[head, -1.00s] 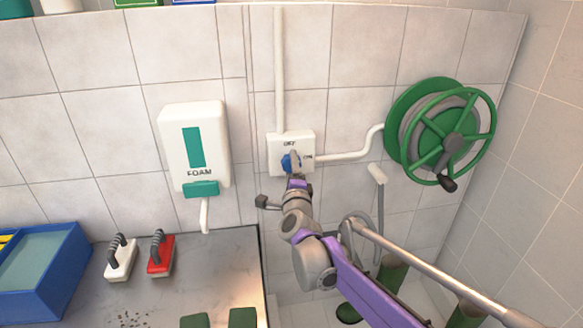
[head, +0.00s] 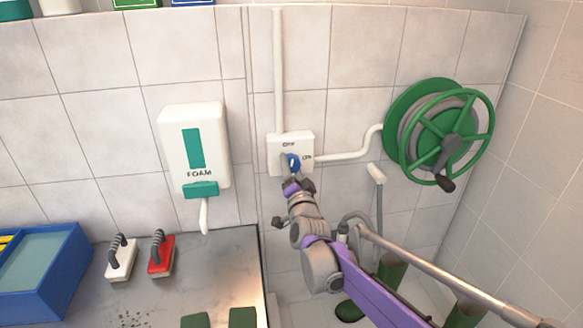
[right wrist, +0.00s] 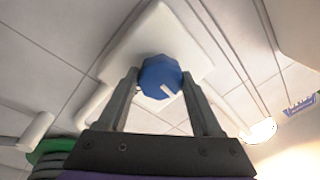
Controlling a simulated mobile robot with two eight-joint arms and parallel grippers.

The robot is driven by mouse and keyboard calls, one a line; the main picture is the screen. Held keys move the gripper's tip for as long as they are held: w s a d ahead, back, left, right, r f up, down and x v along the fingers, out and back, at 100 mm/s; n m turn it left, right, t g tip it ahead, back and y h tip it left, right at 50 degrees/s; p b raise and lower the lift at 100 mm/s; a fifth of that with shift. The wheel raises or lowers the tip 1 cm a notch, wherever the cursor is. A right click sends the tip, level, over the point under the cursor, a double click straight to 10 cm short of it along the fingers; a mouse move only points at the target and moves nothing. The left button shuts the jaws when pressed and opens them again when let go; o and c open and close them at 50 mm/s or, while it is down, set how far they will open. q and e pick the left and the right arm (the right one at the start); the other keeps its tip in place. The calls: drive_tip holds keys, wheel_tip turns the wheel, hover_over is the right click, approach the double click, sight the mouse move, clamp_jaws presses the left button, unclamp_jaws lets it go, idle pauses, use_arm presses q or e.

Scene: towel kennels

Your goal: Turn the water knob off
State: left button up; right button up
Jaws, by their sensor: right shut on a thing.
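The blue water knob (head: 294,162) sits on a white wall plate (head: 306,142) marked OFF above it and ON to its right. My right gripper (head: 289,162) reaches up from below and is shut on the knob. In the right wrist view, the knob (right wrist: 160,76) sits between the two fingertips (right wrist: 162,92), and its white mark points to the lower right of that picture. In the head view the fingers partly cover the knob, and I cannot make out its mark. My left gripper is not in view.
A foam dispenser (head: 195,145) hangs left of the plate. A green hose reel (head: 440,132) is mounted to the right, joined by a white pipe (head: 345,156). Two brushes and a blue bin (head: 45,278) stand on the counter (head: 205,280). A metal rail (head: 430,272) crosses the lower right.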

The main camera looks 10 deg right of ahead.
drive_tip(key=shift+r+n, duration=0.1)
drive_tip(key=shift+n, duration=0.6)
drive_tip(key=o, duration=1.3)
drive_tip(key=shift+o, duration=0.2)
drive_tip(key=s+f+b, duration=0.1)
drive_tip(key=s, duration=0.9)
drive_tip(key=shift+s+f, duration=0.25)
drive_tip(key=shift+s, duration=0.15)
drive_tip(key=s+d+f+n+g, duration=0.1)
drive_tip(key=s+f+n+g, duration=0.2)
drive_tip(key=s+f, duration=0.4)
drive_tip(key=s+d+f+n+g+p, duration=0.1)
drive_tip(key=s+f+n+g, duration=0.2)
drive_tip(key=s, duration=1.1)
drive_tip(key=s+d+f+n+g, duration=0.2)
drive_tip(key=s+f+g, duration=0.6)
drive_tip(key=s+f, duration=0.2)
drive_tip(key=shift+s+f+n, duration=0.2)
drive_tip(key=shift+f+n, duration=0.2)
drive_tip(key=shift+f, duration=0.45)
